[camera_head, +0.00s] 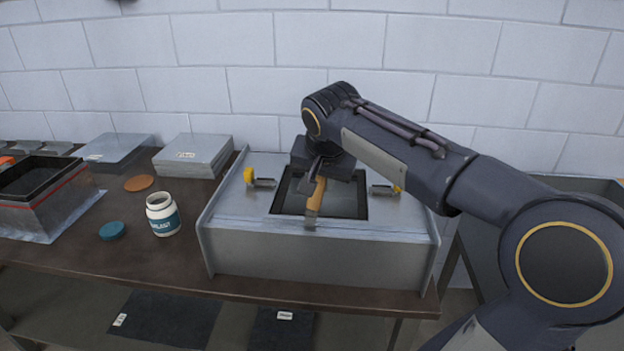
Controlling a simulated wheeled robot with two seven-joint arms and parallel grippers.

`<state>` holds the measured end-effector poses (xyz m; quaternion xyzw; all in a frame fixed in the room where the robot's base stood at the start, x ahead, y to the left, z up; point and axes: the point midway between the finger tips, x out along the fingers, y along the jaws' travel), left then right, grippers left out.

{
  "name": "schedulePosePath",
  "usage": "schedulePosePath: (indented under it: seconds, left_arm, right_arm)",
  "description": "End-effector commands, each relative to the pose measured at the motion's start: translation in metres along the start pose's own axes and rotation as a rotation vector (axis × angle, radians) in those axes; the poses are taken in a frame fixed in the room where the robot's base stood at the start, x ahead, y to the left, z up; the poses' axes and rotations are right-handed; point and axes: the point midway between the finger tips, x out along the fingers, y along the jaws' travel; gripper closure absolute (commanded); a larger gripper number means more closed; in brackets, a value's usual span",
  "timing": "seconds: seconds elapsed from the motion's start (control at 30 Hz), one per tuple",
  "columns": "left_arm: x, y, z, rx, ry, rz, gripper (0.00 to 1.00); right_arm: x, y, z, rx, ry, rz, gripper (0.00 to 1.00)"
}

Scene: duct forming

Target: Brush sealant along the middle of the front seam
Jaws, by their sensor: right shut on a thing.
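A grey sheet-metal duct box (285,252) stands on the dark bench, with a dark square opening in its top. Its front top edge runs across the picture above the front face. My right gripper (318,178) is over the opening, shut on a brush (316,195) with a wooden handle. The brush points down, its tip at the front top edge near the middle; I cannot tell whether it touches. An open white sealant jar (162,214) with a teal label stands left of the box. My left gripper is not in view.
A teal lid (112,230) and a brown disc (139,183) lie near the jar. Yellow-ended clamps (250,177) sit beside the opening. A wall stands behind.

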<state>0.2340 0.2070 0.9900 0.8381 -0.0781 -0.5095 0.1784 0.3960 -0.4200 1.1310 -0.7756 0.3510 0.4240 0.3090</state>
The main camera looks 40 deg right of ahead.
Motion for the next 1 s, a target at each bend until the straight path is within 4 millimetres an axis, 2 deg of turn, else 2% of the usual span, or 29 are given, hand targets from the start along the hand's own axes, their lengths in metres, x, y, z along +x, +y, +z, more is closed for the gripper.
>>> schedulePosePath:
  seconds: [0.17,0.6,1.0]
  left_arm:
    - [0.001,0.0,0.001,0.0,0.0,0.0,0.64]
    - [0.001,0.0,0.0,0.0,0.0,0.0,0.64]
    - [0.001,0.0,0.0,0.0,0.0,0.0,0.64]
  right_arm:
    - [0.0,0.014,-0.001,0.001,-0.004,0.008,1.0]
    - [-0.002,0.017,-0.003,0.001,-0.002,0.005,1.0]
    - [-0.007,0.041,-0.009,0.002,0.0,0.002,1.0]
